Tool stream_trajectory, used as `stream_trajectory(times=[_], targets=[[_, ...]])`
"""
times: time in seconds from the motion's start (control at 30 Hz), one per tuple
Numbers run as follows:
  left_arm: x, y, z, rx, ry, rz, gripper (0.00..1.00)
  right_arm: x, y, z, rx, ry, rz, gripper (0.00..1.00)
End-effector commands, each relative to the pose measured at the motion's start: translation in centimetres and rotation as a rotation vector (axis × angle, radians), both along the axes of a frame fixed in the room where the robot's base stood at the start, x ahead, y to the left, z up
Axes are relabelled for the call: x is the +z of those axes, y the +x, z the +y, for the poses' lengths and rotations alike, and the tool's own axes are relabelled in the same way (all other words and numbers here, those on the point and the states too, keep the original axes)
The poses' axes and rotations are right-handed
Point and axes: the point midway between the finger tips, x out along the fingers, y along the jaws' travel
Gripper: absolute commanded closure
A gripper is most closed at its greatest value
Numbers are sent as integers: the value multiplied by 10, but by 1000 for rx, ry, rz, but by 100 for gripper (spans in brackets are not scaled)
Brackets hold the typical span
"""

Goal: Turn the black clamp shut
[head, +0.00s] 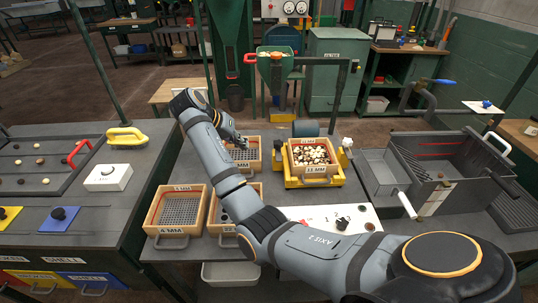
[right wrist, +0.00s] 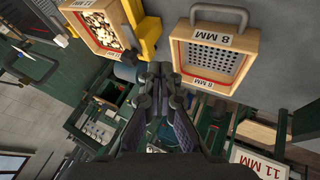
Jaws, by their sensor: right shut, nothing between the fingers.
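I cannot pick out a black clamp for certain. A small dark fitting (head: 277,147) sits on the left side of the yellow shaker base (head: 292,182); I cannot tell if it is the clamp or how it is turned. An 11 MM sieve (head: 316,181) with dark and pale pieces sits in this base. My right gripper (head: 242,143) is just left of it, over the back sieve. In the right wrist view the gripper (right wrist: 166,72) is shut and empty, between the filled sieve (right wrist: 84,40) and the 8 MM sieve (right wrist: 216,84). My left gripper is not in view.
A 4 MM sieve (head: 156,222) and other wooden sieves stand on the grey table below my right arm. A green hopper (head: 273,65) stands behind. A grey metal box (head: 437,165) is at right.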

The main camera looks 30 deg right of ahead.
Motion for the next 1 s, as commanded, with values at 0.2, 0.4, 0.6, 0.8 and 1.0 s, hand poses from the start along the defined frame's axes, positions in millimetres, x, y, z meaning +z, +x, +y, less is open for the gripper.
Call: stream_trajectory(times=[0.2,0.4,0.6,0.8,1.0], targets=[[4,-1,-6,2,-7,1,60,-22,1,-18,-2,-2,4,100],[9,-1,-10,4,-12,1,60,-57,4,-44,-1,-2,4,100],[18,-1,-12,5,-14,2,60,-76,0,-71,-2,-1,0,100],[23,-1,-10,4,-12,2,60,-78,-12,-89,0,-1,0,100],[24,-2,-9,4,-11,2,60,-79,-14,-93,1,1,1,100]])
